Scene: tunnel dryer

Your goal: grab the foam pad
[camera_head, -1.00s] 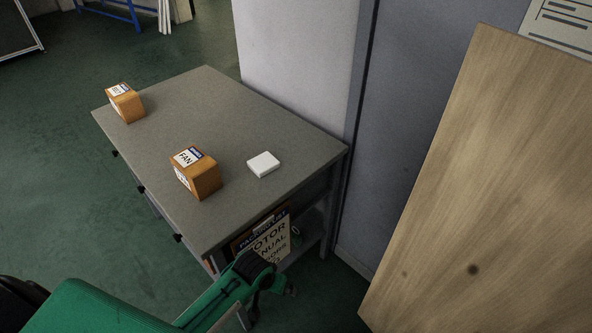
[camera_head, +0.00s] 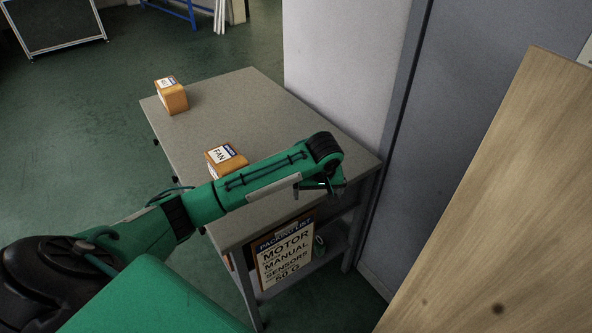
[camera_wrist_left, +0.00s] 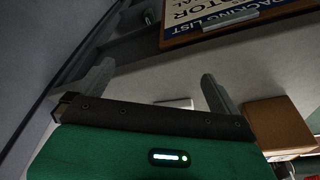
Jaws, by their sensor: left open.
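The foam pad, a small white block, lies on the grey table (camera_head: 262,88). In the head view my left arm hides it. In the left wrist view only a thin white strip of the pad (camera_wrist_left: 178,103) shows past the gripper's edge, between the two fingers. My left gripper (camera_head: 320,187) is over the table's near right part, open with nothing between its fingers. Its spread fingers also show in the left wrist view (camera_wrist_left: 158,85). My right gripper is not in view.
A box marked FAN (camera_head: 222,160), partly behind my arm, and another orange box (camera_head: 171,97) stand on the table. A packing list board (camera_head: 285,252) stands below the tabletop. A wooden panel (camera_head: 500,200) and a grey cabinet (camera_head: 450,90) are to the right.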

